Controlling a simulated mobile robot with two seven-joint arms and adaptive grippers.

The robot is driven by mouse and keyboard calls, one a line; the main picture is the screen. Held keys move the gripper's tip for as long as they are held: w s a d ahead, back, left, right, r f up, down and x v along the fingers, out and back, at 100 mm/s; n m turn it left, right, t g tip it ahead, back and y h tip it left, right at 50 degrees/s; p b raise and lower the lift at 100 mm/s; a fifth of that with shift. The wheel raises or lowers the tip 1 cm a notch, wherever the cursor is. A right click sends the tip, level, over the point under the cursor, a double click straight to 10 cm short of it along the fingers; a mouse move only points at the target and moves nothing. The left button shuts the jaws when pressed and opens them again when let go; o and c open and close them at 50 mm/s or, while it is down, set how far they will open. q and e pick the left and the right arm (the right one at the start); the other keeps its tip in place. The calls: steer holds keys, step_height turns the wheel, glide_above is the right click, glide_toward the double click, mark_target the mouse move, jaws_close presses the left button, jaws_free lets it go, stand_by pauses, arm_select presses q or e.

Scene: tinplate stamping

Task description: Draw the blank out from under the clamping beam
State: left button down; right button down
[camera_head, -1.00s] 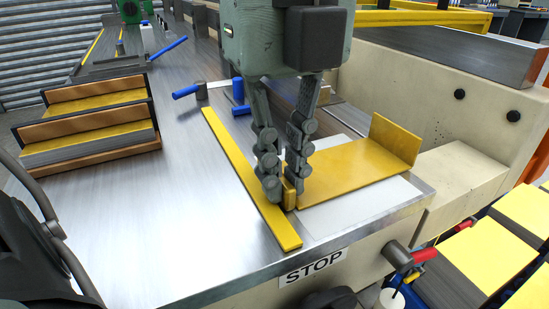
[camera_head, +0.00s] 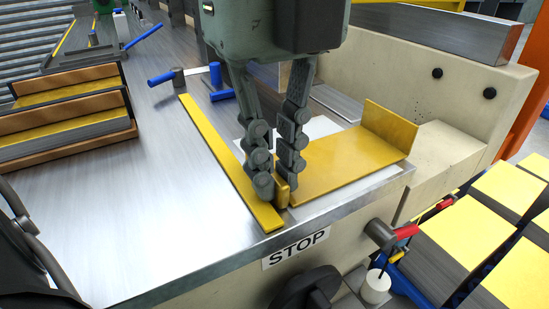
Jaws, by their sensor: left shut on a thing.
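The blank is a flat yellow sheet (camera_head: 345,160) with an upright flange at its right end, lying on the steel bench near the front edge. My left gripper (camera_head: 276,188) points down at the blank's left end. Its fingers are shut on a small upright yellow edge there. The fingers hide part of that end. I cannot clearly make out the clamping beam. My right gripper is not in view.
A yellow strip (camera_head: 225,155) lies just left of the gripper. A wooden rack (camera_head: 70,130) holds sheets at the left. A beige machine body (camera_head: 420,105) stands at the right. A STOP label (camera_head: 296,247) marks the bench front. The bench's left middle is clear.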

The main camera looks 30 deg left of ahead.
arm_select(q)
steer(key=shift+s+d+b, duration=0.2)
steer(key=shift+d+b, duration=0.1)
steer(key=shift+b, duration=0.1)
steer(key=c, duration=1.5)
jaws_free()
steer(key=shift+c, duration=0.2)
step_height(320, 180, up, 12)
